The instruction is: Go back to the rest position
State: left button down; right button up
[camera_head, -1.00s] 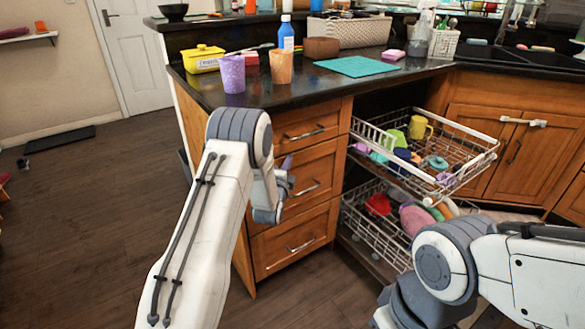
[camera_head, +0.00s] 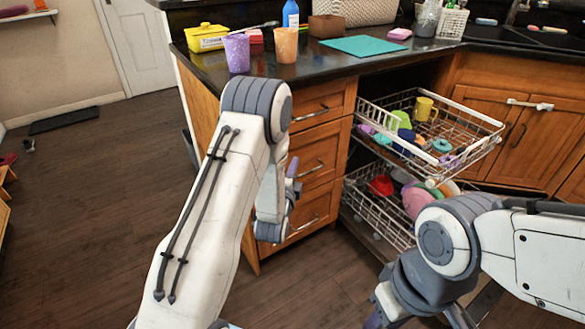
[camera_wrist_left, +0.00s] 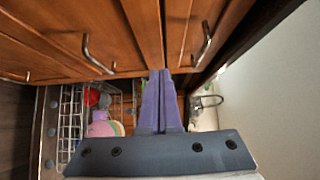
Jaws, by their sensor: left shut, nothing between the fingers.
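My left gripper (camera_head: 293,168) hangs in front of the wooden drawers, partly hidden behind my own left forearm in the head view. In the left wrist view its purple fingers (camera_wrist_left: 159,100) are together with nothing between them, pointing toward the wooden drawer fronts. My right arm comes in at the lower right of the head view, bent at a grey joint. My right gripper (camera_head: 373,320) is mostly cut off by the bottom edge, and its jaws cannot be made out.
Pulled-out wire dish racks (camera_head: 480,149) with cups and dishes stand between my arms. Drawer handles (camera_head: 309,112) stick out near my left gripper. The counter (camera_head: 320,62) holds a purple cup (camera_head: 237,53), an orange cup (camera_head: 286,45) and a teal mat (camera_head: 361,46). Floor at left is mostly clear.

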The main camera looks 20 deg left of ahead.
pick_arm(q)
jog(key=s+d+r+n+g+h, duration=0.1)
jog(key=s+d+n+g+h, duration=0.2)
jog(key=s+d+g, duration=0.45)
jog(key=s+d+r+n+g+h, duration=0.15)
jog(key=s+d, duration=0.35)
jog(key=d, duration=0.6)
jog(key=s+r+n+g, duration=0.1)
jog(key=s+n+g, duration=0.15)
jog(key=s, duration=0.65)
jog(key=s+r+n+g+y, duration=0.1)
jog(key=s+r+g, duration=0.15)
jog(key=s, duration=0.55)
jog(key=s+r+n+g, duration=0.1)
jog(key=s+g, duration=0.3)
jog(key=s, duration=0.5)
notch_tip(320, 180, up, 25)
jog(key=a+p, duration=0.1)
jog(key=p, duration=2.5)
jog(key=shift+r, duration=0.2)
jog(key=shift+w, duration=0.1)
